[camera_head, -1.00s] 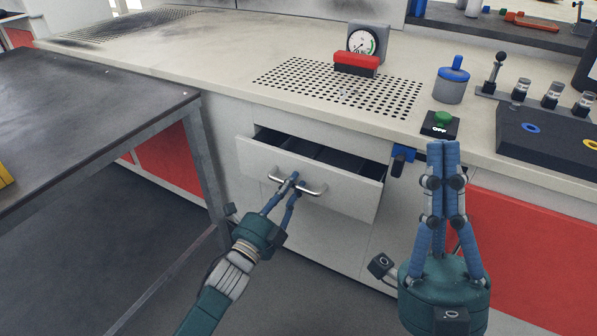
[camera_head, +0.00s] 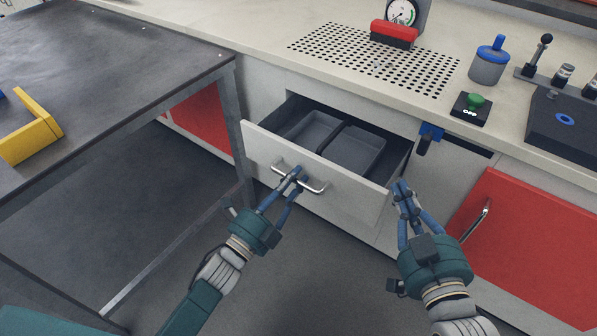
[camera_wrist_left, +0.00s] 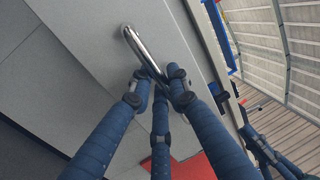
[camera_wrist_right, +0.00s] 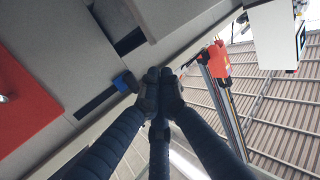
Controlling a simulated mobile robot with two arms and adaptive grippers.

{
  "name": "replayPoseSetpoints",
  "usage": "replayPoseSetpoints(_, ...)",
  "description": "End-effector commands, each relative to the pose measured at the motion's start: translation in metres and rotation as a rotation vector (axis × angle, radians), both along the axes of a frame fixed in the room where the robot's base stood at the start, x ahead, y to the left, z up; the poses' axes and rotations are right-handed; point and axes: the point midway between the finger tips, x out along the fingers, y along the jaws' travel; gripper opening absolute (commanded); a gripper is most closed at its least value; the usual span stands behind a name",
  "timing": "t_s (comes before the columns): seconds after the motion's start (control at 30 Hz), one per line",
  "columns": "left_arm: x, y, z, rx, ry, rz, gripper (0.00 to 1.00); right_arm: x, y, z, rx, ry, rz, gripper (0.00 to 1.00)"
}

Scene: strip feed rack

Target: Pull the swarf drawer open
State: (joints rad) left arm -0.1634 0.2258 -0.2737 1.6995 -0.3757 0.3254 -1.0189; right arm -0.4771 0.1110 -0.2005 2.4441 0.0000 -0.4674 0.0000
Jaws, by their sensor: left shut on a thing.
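The swarf drawer (camera_head: 345,196) is a light grey drawer under the worktop. It stands well open, with two grey trays (camera_head: 352,150) showing inside. My left gripper (camera_head: 294,180) is shut on the drawer's curved metal handle (camera_head: 313,187). The handle (camera_wrist_left: 143,52) also shows between the fingers in the left wrist view. My right gripper (camera_head: 402,188) is beside the drawer's right front corner, with its fingers together and nothing seen between them. I cannot tell whether it touches the drawer.
A dark steel table (camera_head: 120,80) with a yellow bracket (camera_head: 30,140) stands at the left. A red cabinet door (camera_head: 525,250) is at the right. The worktop carries a gauge (camera_head: 401,12), a blue-topped pot (camera_head: 489,62) and a green button (camera_head: 476,100). Open floor lies in front.

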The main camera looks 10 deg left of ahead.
Motion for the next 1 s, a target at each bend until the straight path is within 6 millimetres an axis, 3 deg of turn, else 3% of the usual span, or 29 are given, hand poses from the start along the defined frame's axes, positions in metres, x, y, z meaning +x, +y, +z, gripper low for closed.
replayPoseSetpoints(0.43, -0.002, 0.001, -0.001, 0.000, 0.001, 0.000, 0.00, -0.001, -0.001, -0.005, -0.005, 0.019, -0.001, 0.00)
replayPoseSetpoints(0.47, -0.002, 0.001, -0.001, 0.000, 0.001, 0.000, 0.23, -0.001, -0.001, -0.005, -0.005, 0.019, -0.002, 0.00)
replayPoseSetpoints(0.53, -0.002, 0.001, -0.001, 0.000, 0.001, 0.000, 0.35, -0.001, -0.001, -0.005, -0.005, 0.019, -0.002, 0.00)
replayPoseSetpoints(0.87, -0.004, 0.002, -0.001, 0.000, 0.001, 0.000, 0.35, -0.001, 0.000, -0.004, -0.004, 0.019, 0.000, 0.00)
replayPoseSetpoints(1.0, -0.018, 0.009, -0.005, 0.000, 0.003, 0.002, 0.35, -0.001, 0.000, -0.004, -0.004, 0.019, 0.000, 0.00)
